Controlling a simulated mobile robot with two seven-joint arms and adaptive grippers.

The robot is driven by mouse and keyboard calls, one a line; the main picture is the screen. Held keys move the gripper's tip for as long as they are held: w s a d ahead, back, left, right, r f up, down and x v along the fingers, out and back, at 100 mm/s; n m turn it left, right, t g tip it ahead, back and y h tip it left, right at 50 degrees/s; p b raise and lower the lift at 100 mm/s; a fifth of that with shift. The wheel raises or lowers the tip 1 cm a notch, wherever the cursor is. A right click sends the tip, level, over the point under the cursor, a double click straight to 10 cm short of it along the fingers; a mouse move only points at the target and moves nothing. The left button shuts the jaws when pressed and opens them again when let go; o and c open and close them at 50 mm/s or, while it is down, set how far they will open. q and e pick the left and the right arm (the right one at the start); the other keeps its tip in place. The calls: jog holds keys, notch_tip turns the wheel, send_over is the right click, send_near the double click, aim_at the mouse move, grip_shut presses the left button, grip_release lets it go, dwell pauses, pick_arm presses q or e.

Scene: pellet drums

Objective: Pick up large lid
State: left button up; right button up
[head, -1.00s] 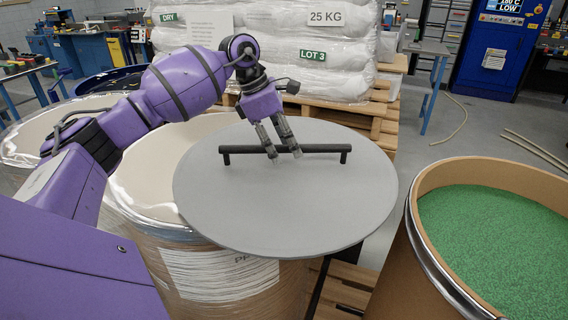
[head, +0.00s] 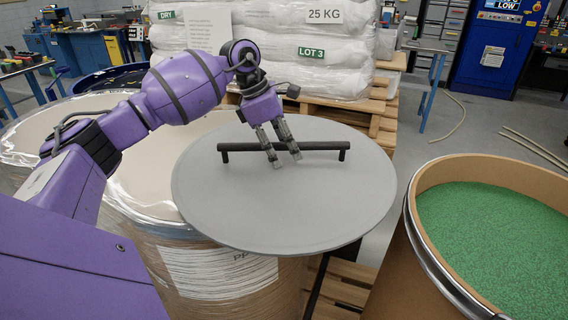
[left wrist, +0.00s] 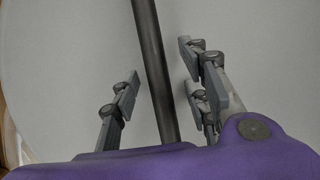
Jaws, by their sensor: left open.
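The large lid (head: 285,205) is a flat grey disc with a black bar handle (head: 318,146) across its top. It lies on a wrapped drum, overhanging it to the right. My left gripper (head: 285,160) is open at the handle, left of the bar's middle. In the left wrist view, the handle (left wrist: 155,70) runs between the open fingers (left wrist: 160,95) with a gap on each side. The lid (left wrist: 70,70) fills the background there. My right gripper is not in view.
A brown drum (head: 415,240) of green pellets (head: 490,235) stands open at the right. The wrapped drum (head: 220,275) is under the lid. Behind it, white sacks (head: 300,55) stand on a wooden pallet (head: 380,110). Hoses (head: 535,147) lie on the floor.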

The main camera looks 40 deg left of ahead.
pick_arm(q)
grip_shut()
dwell(0.3)
jog(key=shift+r, duration=0.2)
